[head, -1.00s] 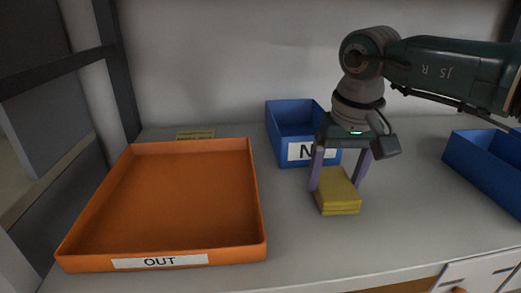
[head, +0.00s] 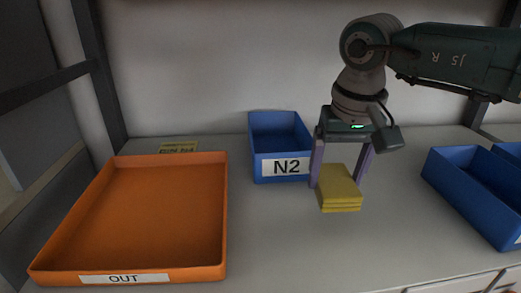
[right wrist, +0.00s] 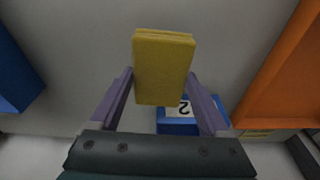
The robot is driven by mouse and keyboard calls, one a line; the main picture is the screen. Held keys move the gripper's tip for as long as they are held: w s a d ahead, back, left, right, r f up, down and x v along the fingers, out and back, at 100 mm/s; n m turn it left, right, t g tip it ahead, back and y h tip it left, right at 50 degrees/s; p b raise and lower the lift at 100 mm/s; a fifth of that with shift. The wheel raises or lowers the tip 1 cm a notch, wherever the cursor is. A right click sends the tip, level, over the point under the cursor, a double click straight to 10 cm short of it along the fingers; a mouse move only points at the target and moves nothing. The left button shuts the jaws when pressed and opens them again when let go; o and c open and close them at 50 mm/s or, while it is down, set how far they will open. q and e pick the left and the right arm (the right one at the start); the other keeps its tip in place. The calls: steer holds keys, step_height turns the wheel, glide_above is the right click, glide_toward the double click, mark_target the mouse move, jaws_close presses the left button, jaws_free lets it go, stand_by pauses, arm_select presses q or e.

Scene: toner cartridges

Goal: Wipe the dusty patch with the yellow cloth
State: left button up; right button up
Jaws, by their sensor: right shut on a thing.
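The yellow cloth (head: 338,190) is a folded, layered pad. My right gripper (head: 336,178) points down with its purple fingers on either side of the cloth, shut on it. The cloth is just right of and in front of the blue bin marked N2. In the right wrist view the cloth (right wrist: 163,70) sits between the fingertips (right wrist: 161,92). I cannot tell whether the cloth touches the grey shelf surface (head: 300,235). I cannot make out a dusty patch in either view. My left gripper is not in view.
An orange tray marked OUT (head: 125,270) is at the left. The blue N2 bin (head: 282,168) stands at the back middle. More blue bins (head: 470,195) are at the right. A small yellow label (head: 179,147) lies behind the tray. The shelf front middle is clear.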

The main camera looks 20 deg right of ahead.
step_height(320, 180, up, 3)
steer(key=shift+f+p, duration=0.1)
steer(key=shift+p, duration=0.75)
steer(key=shift+r+p, duration=0.35)
steer(key=shift+r, duration=0.15)
